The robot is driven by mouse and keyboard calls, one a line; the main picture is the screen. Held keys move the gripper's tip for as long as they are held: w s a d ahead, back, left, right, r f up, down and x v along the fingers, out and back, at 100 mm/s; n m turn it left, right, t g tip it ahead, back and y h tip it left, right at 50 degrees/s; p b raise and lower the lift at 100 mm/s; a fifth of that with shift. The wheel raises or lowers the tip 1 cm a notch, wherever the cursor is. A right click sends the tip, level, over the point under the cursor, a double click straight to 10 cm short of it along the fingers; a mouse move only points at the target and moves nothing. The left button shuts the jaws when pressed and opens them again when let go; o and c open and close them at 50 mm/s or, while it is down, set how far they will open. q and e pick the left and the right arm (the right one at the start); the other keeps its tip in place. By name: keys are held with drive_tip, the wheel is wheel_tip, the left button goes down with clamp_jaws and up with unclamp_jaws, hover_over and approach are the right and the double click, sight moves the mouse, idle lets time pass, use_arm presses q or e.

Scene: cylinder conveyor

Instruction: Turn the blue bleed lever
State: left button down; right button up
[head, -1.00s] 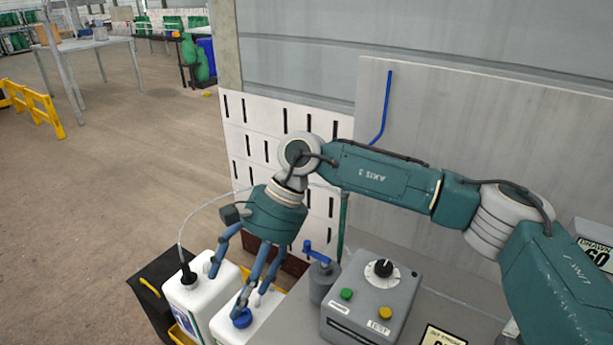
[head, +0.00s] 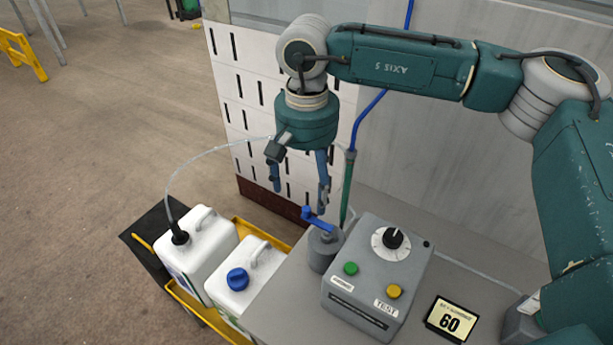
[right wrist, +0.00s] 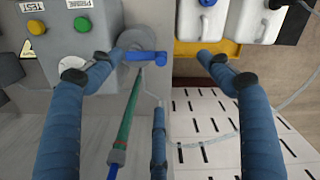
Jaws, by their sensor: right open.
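The blue bleed lever (head: 319,221) sits on top of a grey cylinder (head: 323,252) beside the grey control box. My right gripper (head: 300,200) hangs fingers-down just above and slightly left of the lever, open and empty. In the right wrist view, the lever (right wrist: 147,58) lies between the spread blue fingers of my right gripper (right wrist: 143,65). It shows a gap to the fingers on both sides; whether any finger touches it I cannot tell. My left gripper is not in view.
The grey control box (head: 378,270), with green and yellow buttons and a black dial, stands close right of the lever. Two white canisters (head: 200,245) stand at the left in a yellow tray (head: 205,312). A green-and-blue hose (head: 348,185) rises behind the lever.

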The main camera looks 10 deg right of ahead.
sight(307, 208)
wheel_tip(307, 208, down, 4)
drive_tip(key=shift+w+b, duration=0.1)
drive_tip(key=shift+b, duration=0.85)
wheel_tip(307, 208, down, 3)
drive_tip(key=shift+r+b, duration=0.15)
drive_tip(key=shift+b, duration=1.1)
drive_tip(key=shift+f+b, duration=0.45)
drive_tip(key=shift+f, duration=0.1)
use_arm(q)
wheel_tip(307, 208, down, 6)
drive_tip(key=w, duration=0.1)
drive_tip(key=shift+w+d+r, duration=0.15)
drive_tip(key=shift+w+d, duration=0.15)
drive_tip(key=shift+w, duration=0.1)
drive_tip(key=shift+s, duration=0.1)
use_arm(e)
drive_tip(key=shift+c, duration=0.3)
drive_tip(key=c, duration=1.3)
drive_tip(key=shift+r, duration=0.15)
clamp_jaws()
